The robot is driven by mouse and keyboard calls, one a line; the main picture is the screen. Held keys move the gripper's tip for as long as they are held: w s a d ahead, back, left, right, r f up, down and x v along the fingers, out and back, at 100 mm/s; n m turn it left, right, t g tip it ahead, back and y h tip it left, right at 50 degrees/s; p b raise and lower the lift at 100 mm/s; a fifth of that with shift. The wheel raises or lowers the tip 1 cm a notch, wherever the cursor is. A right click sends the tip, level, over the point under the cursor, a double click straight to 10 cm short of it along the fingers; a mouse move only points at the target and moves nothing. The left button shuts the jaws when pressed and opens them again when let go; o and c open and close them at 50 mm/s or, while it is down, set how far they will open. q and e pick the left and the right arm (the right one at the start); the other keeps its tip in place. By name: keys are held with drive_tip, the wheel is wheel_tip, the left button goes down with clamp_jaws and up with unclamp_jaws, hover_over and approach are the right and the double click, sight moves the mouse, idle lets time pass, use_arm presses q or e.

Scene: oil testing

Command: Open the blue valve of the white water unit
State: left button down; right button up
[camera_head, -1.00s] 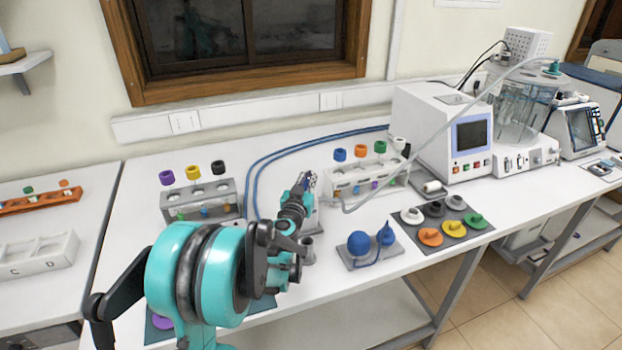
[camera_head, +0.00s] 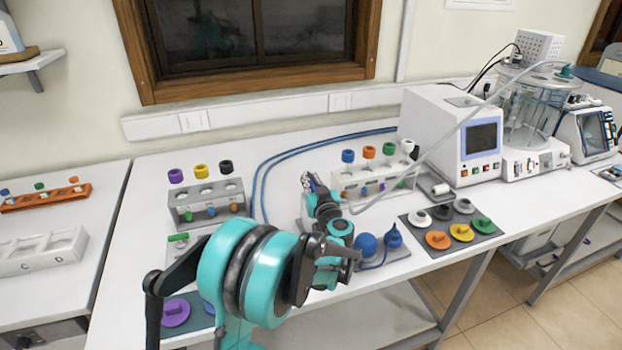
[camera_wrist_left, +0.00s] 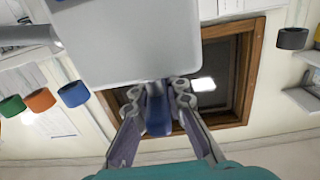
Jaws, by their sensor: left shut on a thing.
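The white water unit is mostly hidden behind my left arm in the head view; a pale part beside the gripper may belong to it. My left gripper (camera_head: 310,183) reaches there from the front. In the left wrist view, a white body (camera_wrist_left: 125,40) fills the top middle, and the blue valve (camera_wrist_left: 157,115) sticks out below it. The gripper (camera_wrist_left: 158,95) also shows there, its fingers closed on both sides of the valve. How far the valve is turned cannot be told. My right gripper is not in view.
A grey rack (camera_head: 180,210) with colored caps stands left of the gripper, a white rack (camera_head: 350,185) right of it. Blue bulbs (camera_head: 367,246) and a dark mat (camera_head: 488,234) with colored caps lie to the right. Blue hoses (camera_head: 290,155) run behind.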

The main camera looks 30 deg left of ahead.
use_arm(q)
drive_tip(key=shift+s+a, duration=0.1)
idle(0.4)
drive_tip(key=c, duration=1.5)
unclamp_jaws()
drive_tip(key=shift+c, duration=0.2)
drive_tip(key=v, duration=1.2)
drive_tip(key=shift+w, duration=0.2)
drive_tip(key=shift+r, duration=0.1)
